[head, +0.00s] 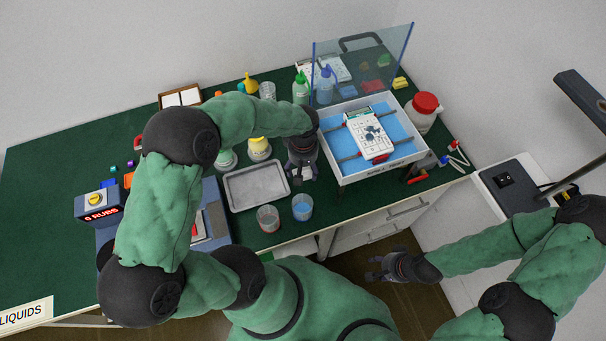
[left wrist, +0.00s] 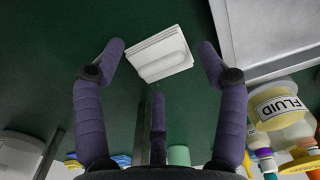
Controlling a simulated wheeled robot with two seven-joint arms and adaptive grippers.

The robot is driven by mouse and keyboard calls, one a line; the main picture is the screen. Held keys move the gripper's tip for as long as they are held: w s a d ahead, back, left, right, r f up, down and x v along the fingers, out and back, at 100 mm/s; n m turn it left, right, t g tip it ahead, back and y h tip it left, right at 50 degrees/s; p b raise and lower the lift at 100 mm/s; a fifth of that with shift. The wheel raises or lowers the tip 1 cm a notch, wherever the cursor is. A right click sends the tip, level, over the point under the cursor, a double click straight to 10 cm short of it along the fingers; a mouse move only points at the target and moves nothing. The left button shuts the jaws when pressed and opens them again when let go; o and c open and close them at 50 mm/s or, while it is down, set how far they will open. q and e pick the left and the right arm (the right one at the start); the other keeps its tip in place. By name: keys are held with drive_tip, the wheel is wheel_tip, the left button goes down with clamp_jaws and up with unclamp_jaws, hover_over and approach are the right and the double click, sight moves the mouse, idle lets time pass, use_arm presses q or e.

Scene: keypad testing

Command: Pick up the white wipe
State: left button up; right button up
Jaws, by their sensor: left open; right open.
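The white wipe (left wrist: 163,55) is a small folded stack lying on the green table in the left wrist view. It lies ahead of my left gripper (left wrist: 160,47), whose fingers are spread on either side of it in the picture; I cannot tell how much height separates them. In the head view my left gripper (head: 302,176) points down between the metal tray and the white box and mostly hides the wipe. My right gripper (head: 386,270) is open and empty, in front of the table, away from the wipe.
The metal tray (head: 241,194) lies left of my left gripper. The white box (head: 380,175) with blue lining, keypad (head: 369,139) and clear raised lid (head: 372,60) stands right. Two cups (head: 268,219) (head: 302,207) stand in front. A fluid bottle (head: 259,150) stands behind.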

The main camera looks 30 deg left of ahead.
use_arm(q)
drive_tip(key=shift+f, duration=0.6)
drive_tip(key=shift+r, duration=0.1)
drive_tip(key=c, duration=0.7)
drive_tip(key=shift+r, duration=0.5)
wheel_tip(320, 180, up, 2)
drive_tip(key=shift+r+p, duration=0.1)
drive_tip(key=shift+p, duration=0.7)
drive_tip(key=s+d+r+p, duration=0.1)
drive_tip(key=s+r, duration=0.2)
drive_tip(key=s, duration=0.1)
drive_tip(key=s+d+r+p, duration=0.2)
drive_tip(key=s+r, duration=0.1)
drive_tip(key=s, duration=0.1)
drive_tip(key=s+d+r+p, duration=0.2)
drive_tip(key=s+r, duration=0.1)
drive_tip(key=s, duration=0.2)
drive_tip(key=shift+d+r, duration=0.25)
drive_tip(key=shift+r, duration=0.15)
